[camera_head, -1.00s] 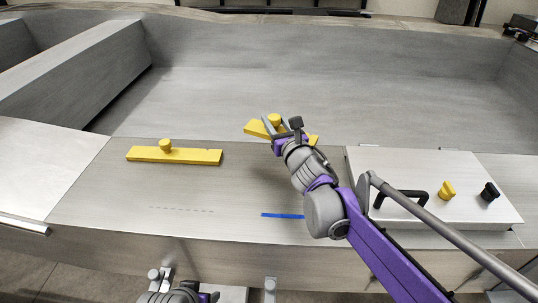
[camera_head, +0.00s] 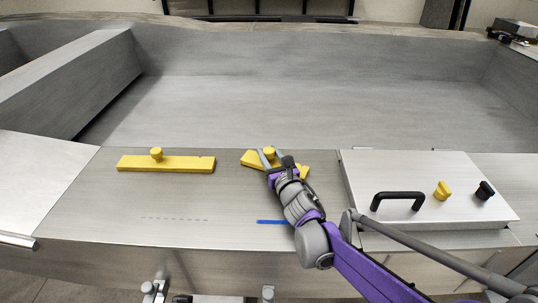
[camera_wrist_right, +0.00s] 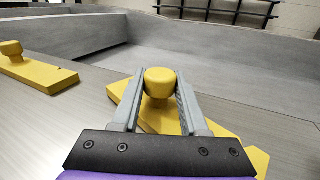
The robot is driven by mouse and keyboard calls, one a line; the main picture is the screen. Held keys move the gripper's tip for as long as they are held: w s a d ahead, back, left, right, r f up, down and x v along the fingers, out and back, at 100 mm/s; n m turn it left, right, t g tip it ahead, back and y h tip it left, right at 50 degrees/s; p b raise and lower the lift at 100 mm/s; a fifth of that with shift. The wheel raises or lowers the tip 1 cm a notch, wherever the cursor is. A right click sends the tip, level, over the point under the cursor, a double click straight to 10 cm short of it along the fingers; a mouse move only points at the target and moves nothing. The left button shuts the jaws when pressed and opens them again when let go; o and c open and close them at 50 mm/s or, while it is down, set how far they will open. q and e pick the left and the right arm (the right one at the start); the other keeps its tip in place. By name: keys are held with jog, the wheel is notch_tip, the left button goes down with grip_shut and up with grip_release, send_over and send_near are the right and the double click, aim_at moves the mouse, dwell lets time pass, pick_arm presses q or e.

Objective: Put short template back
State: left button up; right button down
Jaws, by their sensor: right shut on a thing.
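The short yellow template (camera_head: 251,160) is at the back edge of the bench top, with its round knob (camera_wrist_right: 160,82) between the fingers of my right gripper (camera_head: 269,153). The right gripper is shut on that knob. The template's long side runs at a slant, its left end farther back. My gripper hides part of it, and I cannot tell whether it touches the bench. A longer yellow template (camera_head: 166,165) with a knob lies flat on the bench to the left. My left gripper is not clearly in view.
A blue strip (camera_head: 271,222) and a dashed line (camera_head: 174,219) mark the bench front. A raised light panel (camera_head: 356,190) with a black handle (camera_head: 397,196), a yellow knob (camera_head: 441,191) and a black knob (camera_head: 485,191) is at right. Behind is a deep grey recess (camera_head: 310,110).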

jog(key=shift+c, duration=2.2)
grip_release()
jog(key=b+v, duration=0.1)
jog(key=v, duration=1.1)
